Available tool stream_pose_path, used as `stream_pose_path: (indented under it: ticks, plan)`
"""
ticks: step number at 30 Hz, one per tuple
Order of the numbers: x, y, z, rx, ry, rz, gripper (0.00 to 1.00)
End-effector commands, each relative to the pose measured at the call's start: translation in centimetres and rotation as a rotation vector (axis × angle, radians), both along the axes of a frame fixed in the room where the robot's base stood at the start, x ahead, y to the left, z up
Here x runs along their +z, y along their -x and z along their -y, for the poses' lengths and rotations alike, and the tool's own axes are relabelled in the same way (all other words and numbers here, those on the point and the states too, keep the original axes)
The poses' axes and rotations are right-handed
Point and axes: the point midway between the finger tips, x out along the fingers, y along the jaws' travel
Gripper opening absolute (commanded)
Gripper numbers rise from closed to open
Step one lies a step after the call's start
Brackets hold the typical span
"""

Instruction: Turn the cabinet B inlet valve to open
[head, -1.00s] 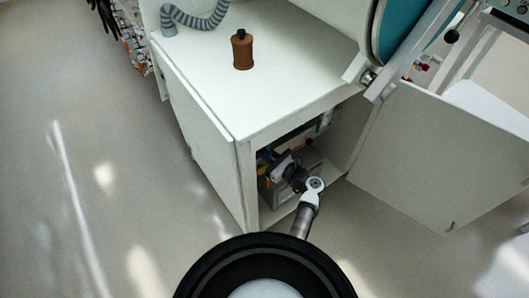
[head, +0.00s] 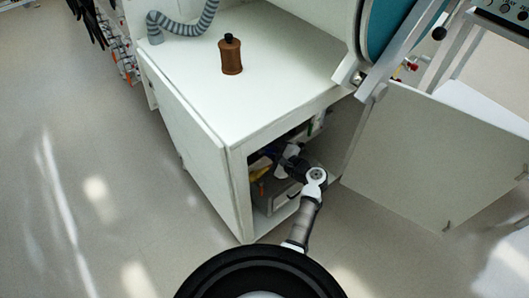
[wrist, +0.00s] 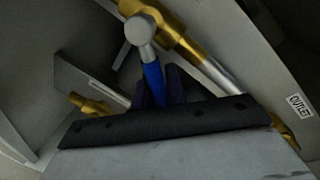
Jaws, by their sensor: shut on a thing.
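A valve with a blue lever (wrist: 152,76) and a round silver end (wrist: 139,30) shows in the wrist view beside a brass fitting (wrist: 180,38). My gripper (wrist: 158,88) is shut on the blue lever, its dark fingers on both sides of it. In the head view my gripper (head: 288,158) is inside the open cabinet (head: 236,190), and my wrist partly hides the inside. A label reading OUTLET (wrist: 299,104) is at the right of the wrist view. I see no inlet label, and the handle's open or closed position cannot be told.
The cabinet door (head: 440,155) stands open to the right. A brown bottle (head: 231,56) and a grey ribbed hose (head: 184,28) are on the cabinet top. A second brass fitting (wrist: 91,104) is left of my fingers.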

Motion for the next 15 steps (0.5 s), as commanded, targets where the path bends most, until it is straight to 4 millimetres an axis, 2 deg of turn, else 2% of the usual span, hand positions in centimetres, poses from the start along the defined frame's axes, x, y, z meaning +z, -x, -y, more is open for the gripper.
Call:
stream_pose_path:
  ticks: [15]
  plan:
    - [0.77,-0.37,0.68,-0.002,0.156,0.111,0.0]
